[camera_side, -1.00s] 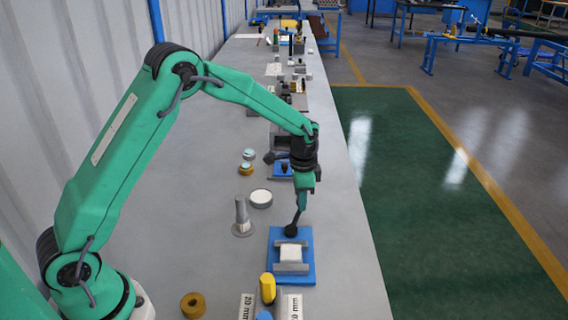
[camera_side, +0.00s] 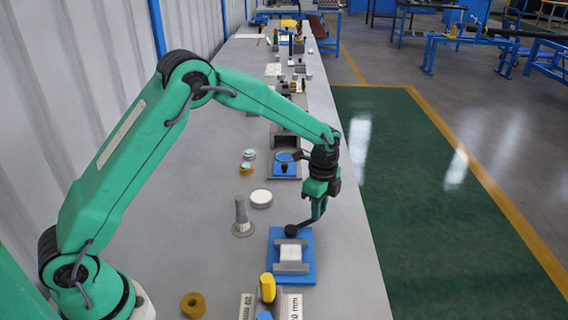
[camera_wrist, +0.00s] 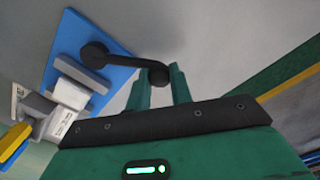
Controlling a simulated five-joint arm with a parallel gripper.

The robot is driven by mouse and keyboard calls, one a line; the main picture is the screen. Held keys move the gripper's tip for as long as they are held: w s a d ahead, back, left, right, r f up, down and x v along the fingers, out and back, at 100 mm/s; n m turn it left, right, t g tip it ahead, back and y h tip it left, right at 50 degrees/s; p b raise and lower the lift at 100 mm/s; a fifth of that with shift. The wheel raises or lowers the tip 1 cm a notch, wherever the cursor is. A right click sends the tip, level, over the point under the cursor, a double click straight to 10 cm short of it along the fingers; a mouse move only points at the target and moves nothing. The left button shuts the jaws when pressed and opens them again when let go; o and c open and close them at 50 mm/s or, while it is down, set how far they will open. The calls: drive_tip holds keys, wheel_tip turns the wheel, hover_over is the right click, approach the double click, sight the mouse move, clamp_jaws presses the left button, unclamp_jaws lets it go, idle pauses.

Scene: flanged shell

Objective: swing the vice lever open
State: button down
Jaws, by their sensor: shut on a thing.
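The vice is a blue base plate (camera_side: 304,270) with grey jaws (camera_side: 291,266) around a pale block (camera_side: 291,252). Its black lever has a round pivot hub (camera_side: 291,231) at the plate's far edge. In the wrist view the lever (camera_wrist: 125,62) runs from its hub over the plate to an end knob beyond the plate's edge. My gripper (camera_side: 317,217) is right of the hub in the side view, low over the bench. In the wrist view my gripper's green fingers (camera_wrist: 163,76) are shut on the lever's end knob (camera_wrist: 158,74).
A grey upright post (camera_side: 242,215) and a white-topped disc (camera_side: 261,198) stand left of the vice. A yellow piece (camera_side: 267,288) and labelled blocks stand in front. A brass ring (camera_side: 193,305) lies at front left. The bench edge is close on the right.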

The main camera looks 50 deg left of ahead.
drive_tip(key=d+m, duration=0.1)
drive_tip(key=m, duration=0.1)
drive_tip(key=s+d+m, duration=0.1)
drive_tip(key=shift+d+r+m, duration=0.15)
drive_tip(key=shift+d+m, duration=0.25)
drive_tip(key=shift+s+d+m, duration=0.35)
drive_tip(key=shift+d+m, duration=0.1)
drive_tip(key=shift+m, duration=0.3)
drive_tip(key=shift+s+d+m, duration=0.35)
drive_tip(key=shift+d+m, duration=0.05)
drive_tip(key=shift+m, duration=0.35)
drive_tip(key=c, duration=1.2)
unclamp_jaws()
drive_tip(key=shift+c, duration=0.2)
wheel_tip(320, 180, up, 8)
drive_tip(key=shift+s, duration=0.1)
